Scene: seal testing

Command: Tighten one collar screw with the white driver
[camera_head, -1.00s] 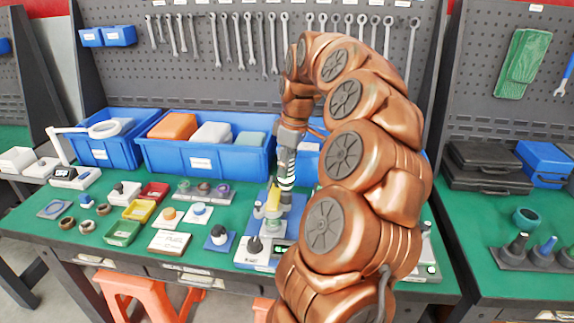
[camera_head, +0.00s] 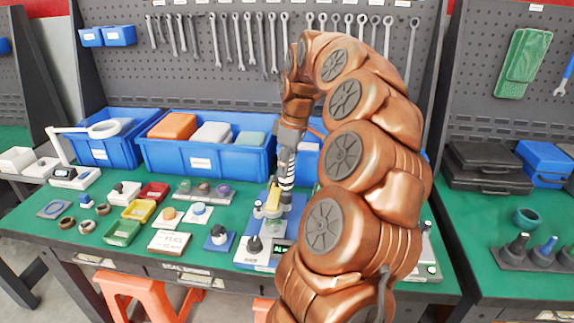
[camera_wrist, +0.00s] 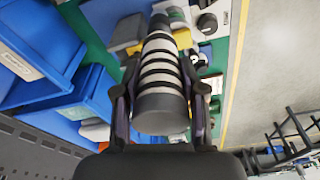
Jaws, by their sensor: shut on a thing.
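My gripper (camera_wrist: 160,72) is shut on the white driver (camera_wrist: 161,88), a thick cylinder with black bands and a grey end cap, with one finger on each side. In the head view my gripper (camera_head: 286,165) points down, and the banded driver (camera_head: 287,184) hangs below it, roughly upright. The driver's lower end is beside the yellow part of the test rig (camera_head: 271,205), which stands on a blue base. I cannot tell whether its tip touches anything. The collar and its screws are too small or hidden to make out.
A small station with a black knob (camera_head: 254,244) and lit display stands in front of the rig. Blue bins (camera_head: 205,158) line the back. Small trays, rings and parts, including a green tray (camera_head: 122,233), lie to the left. My arm hides the bench at right.

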